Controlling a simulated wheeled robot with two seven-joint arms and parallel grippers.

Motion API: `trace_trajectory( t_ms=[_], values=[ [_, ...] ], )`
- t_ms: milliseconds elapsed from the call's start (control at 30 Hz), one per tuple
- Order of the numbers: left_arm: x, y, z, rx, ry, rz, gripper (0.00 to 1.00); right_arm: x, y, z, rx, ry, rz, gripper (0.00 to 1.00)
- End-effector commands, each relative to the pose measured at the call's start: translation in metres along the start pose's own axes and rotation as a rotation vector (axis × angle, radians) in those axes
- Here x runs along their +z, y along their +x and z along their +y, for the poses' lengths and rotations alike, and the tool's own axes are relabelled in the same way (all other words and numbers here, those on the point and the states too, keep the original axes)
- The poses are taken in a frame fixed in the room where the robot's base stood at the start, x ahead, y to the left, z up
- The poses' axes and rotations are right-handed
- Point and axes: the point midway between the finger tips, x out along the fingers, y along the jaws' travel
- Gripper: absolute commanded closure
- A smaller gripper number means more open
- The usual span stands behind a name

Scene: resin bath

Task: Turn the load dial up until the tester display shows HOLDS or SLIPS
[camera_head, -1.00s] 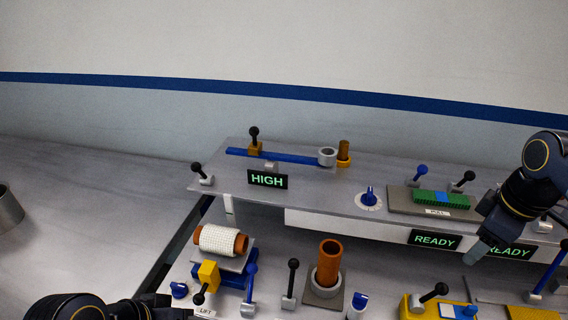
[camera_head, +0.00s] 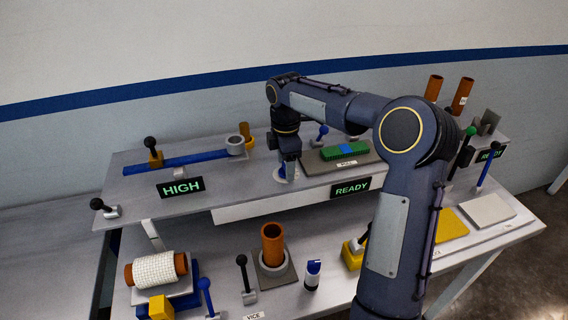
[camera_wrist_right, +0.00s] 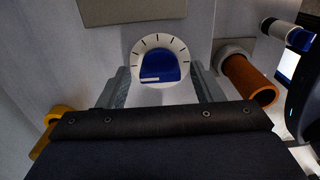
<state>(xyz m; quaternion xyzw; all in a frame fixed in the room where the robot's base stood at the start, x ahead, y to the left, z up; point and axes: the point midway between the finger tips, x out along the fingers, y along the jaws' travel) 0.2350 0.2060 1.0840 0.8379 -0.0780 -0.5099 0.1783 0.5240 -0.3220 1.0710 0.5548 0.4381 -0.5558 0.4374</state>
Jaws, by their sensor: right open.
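The load dial, a blue knob on a white round scale with black ticks, shows in the right wrist view (camera_wrist_right: 158,66). In the head view it is mostly hidden behind my right gripper (camera_head: 289,170). My right gripper is open, pointing down over the dial, with one finger on each side of the knob in the wrist view (camera_wrist_right: 162,84). I cannot tell whether the fingers touch it. The display (camera_head: 352,187) on the shelf front near the dial reads READY in green. A green block with a blue band (camera_head: 343,151) lies on the grey plate behind it. My left gripper is out of view.
A HIGH display (camera_head: 180,187) stands left, before a blue beam (camera_head: 185,163). Another READY display (camera_head: 490,153) is at the right. Below the shelf are an orange tube (camera_head: 272,243), a white-wrapped roll (camera_head: 155,269) and several levers. My right arm hides part of the bench.

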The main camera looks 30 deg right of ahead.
Motion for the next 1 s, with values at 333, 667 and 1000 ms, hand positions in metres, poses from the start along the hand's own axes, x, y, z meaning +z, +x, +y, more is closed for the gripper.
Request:
trace_trajectory(
  t_ms=[333, 667, 1000],
  values=[
    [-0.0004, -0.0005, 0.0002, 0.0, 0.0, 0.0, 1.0, 0.0001, 0.0071, -0.0001, 0.001, 0.0, 0.0, 0.4],
    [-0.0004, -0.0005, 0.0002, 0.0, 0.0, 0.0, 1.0, 0.0, 0.0068, -0.0001, 0.001, 0.0, 0.0, 0.81],
    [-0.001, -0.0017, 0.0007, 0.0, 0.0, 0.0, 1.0, -0.0004, 0.0061, -0.0002, 0.001, 0.039, 0.0, 0.85]
  ],
)
